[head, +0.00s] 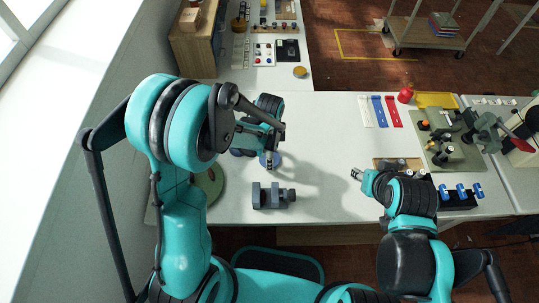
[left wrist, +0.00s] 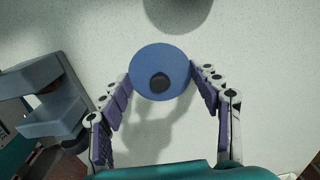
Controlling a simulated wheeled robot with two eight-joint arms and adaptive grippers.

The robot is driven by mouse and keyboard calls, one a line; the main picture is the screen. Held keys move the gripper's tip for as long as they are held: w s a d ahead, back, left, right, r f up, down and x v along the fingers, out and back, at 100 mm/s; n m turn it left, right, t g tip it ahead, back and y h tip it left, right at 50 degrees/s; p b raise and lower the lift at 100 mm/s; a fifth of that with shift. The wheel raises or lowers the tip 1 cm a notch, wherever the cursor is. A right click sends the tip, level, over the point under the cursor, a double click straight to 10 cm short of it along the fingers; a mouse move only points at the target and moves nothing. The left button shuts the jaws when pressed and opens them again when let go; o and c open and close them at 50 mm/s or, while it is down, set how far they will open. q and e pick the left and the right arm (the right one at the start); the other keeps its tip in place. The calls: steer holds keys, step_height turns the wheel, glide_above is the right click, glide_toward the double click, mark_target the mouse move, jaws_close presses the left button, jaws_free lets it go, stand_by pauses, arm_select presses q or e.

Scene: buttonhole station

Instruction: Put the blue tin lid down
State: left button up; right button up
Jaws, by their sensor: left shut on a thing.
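The blue tin lid (left wrist: 148,66) is a round disc with a black knob in its middle. My left gripper (left wrist: 160,85) is shut on it, with one finger at each side of its rim. In the head view the lid (head: 264,160) is partly hidden by the left gripper (head: 270,162), over the left part of the white table. A shadow lies on the table beside the lid, which looks to be above the surface; the exact gap is unclear. My right gripper (head: 357,174) is over the table's middle right, away from the lid; its fingers are too small to judge.
A grey vice-like block (head: 272,196) stands close to the left gripper, near the table's front edge; it also shows in the left wrist view (left wrist: 45,100). A green round thing (head: 210,184) is partly behind my left arm. The table's middle (head: 320,140) is clear.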

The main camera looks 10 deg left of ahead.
arm_select(q)
steer(key=shift+f, duration=0.15)
steer(key=o, duration=0.8)
steer(key=shift+r, duration=0.55)
step_height(320, 180, up, 11)
steer(key=p, duration=0.4)
steer(key=shift+s+a+r+n+t, duration=1.3)
steer(key=shift+s+r+n, duration=0.6)
steer(key=shift+n, duration=0.75)
steer(key=shift+s+a+r+n+t, duration=1.1)
steer(key=shift+s+a+r+n, duration=0.7)
steer(key=shift+n, duration=0.8)
steer(key=shift+s+a+r+n+t, duration=1.15)
steer(key=shift+s+r+n, duration=0.55)
steer(key=shift+s+n, duration=0.7)
